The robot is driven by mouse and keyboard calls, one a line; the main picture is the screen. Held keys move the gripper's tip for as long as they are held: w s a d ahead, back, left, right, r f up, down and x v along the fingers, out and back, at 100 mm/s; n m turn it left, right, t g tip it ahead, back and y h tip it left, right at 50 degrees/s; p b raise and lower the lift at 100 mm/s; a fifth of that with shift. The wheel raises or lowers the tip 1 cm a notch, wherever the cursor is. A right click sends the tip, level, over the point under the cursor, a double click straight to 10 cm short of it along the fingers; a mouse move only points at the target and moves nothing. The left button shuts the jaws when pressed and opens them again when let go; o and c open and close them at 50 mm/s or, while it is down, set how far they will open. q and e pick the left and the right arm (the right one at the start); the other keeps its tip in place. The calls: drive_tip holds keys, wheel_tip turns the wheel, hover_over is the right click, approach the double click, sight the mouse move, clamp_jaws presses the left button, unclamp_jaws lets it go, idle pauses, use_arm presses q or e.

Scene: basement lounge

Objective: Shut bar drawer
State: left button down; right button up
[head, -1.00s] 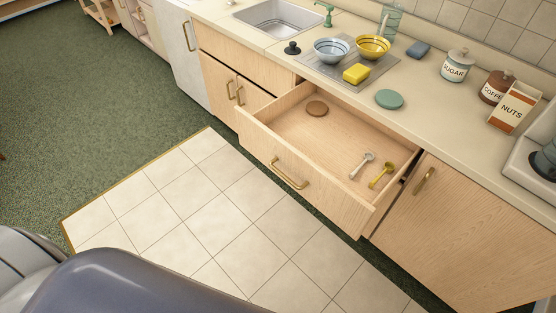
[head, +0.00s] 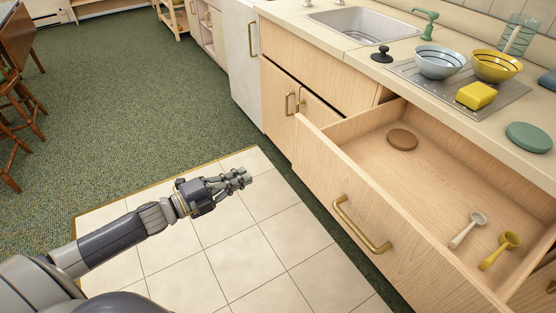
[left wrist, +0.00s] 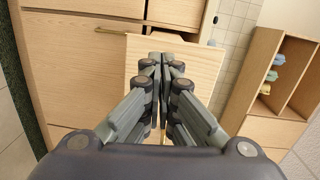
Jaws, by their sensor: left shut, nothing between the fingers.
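The bar drawer (head: 375,225) is pulled well out from under the counter, its wooden front with a brass handle (head: 357,228) facing the tiled floor. Inside lie a brown round disc (head: 402,139), a white scoop (head: 468,230) and a yellow scoop (head: 500,250). My left gripper (head: 243,180) is shut and empty, above the tiles to the left of the drawer front and apart from it in the head view. In the left wrist view, the closed fingers (left wrist: 167,62) point toward a light wooden drawer front (left wrist: 207,68) and partly hide it. My right gripper is out of view.
The counter (head: 400,100) above holds a sink (head: 365,24), a drying mat with bowls (head: 440,63) and a yellow sponge (head: 476,95), and a green disc (head: 528,137). Open tiled floor (head: 285,235) lies before the drawer; wooden chairs (head: 12,125) stand far left.

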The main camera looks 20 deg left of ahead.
use_arm(q)
drive_tip(key=d+r+m+h, duration=0.1)
drive_tip(key=r+m, duration=0.1)
approach(298, 152)
drive_tip(key=b+x, duration=0.1)
drive_tip(key=x, duration=0.5)
drive_tip(key=shift+w+d+r, duration=0.15)
drive_tip(key=shift+w, duration=0.1)
drive_tip(key=shift+w+d, duration=0.15)
drive_tip(key=shift+w, duration=0.05)
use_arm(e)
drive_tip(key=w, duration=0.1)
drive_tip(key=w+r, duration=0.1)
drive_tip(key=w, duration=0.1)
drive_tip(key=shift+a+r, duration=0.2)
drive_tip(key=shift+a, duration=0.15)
